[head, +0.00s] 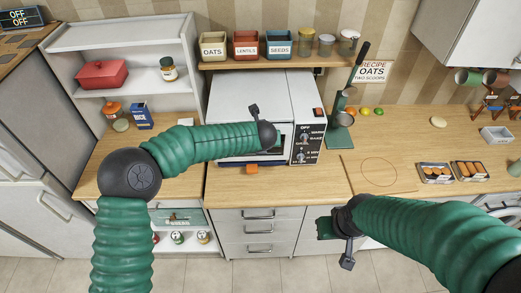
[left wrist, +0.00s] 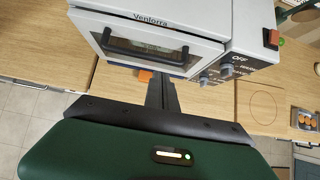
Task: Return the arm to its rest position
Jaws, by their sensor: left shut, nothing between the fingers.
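My left arm (head: 210,143) reaches across in front of the white oven (head: 226,92), its wrist end before the oven door. In the left wrist view my left gripper (left wrist: 162,95) is shut and empty, its dark fingers pointing toward the counter below the oven door (left wrist: 150,45). In the head view the left fingers are hidden behind the wrist. My right arm (head: 425,230) comes in from the lower right. My right gripper (head: 328,228) hangs before the counter's front edge; its fingers do not show clearly.
Shelves (head: 125,68) stand at the left. The floor in front is clear.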

